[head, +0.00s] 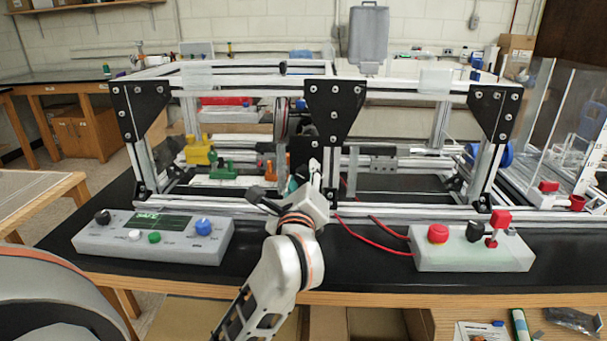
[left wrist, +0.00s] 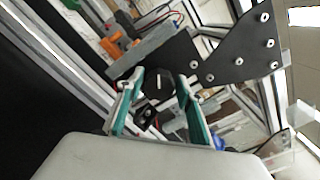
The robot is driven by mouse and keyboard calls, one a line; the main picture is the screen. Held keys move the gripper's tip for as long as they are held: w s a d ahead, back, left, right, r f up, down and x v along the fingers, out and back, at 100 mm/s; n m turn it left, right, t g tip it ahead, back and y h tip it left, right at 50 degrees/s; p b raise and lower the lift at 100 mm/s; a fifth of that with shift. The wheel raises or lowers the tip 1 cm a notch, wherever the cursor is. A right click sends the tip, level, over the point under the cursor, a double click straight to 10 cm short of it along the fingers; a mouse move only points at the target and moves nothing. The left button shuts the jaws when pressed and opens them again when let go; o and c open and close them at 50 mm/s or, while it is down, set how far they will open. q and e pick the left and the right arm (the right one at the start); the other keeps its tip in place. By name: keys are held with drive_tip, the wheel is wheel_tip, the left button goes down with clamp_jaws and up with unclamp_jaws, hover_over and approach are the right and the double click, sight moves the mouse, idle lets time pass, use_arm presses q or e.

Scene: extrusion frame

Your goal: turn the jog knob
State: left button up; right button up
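In the left wrist view a dark round knob-like part (left wrist: 158,82) with a short white line shows between the tips of my left gripper (left wrist: 161,79). I take it as the likely jog knob, but no label shows. The two teal-lined fingers are apart, one on each side of it. I cannot tell whether they touch it. In the head view my left gripper (head: 297,182) reaches into the front middle of the extrusion frame (head: 240,208), by the black centre plate (head: 334,128). The gripper hides what lies just behind it. My right gripper is out of view.
A grey control box (head: 95,238) with a black knob (head: 103,216) and a blue knob (head: 203,226) stands front left. A box with a red button (head: 438,233) stands front right, with red cables (head: 372,238) beside my arm. Frame bars surround the gripper.

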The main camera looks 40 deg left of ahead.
use_arm(q)
drive_tip(key=v, duration=0.6)
drive_tip(key=shift+w, duration=0.1)
idle(0.4)
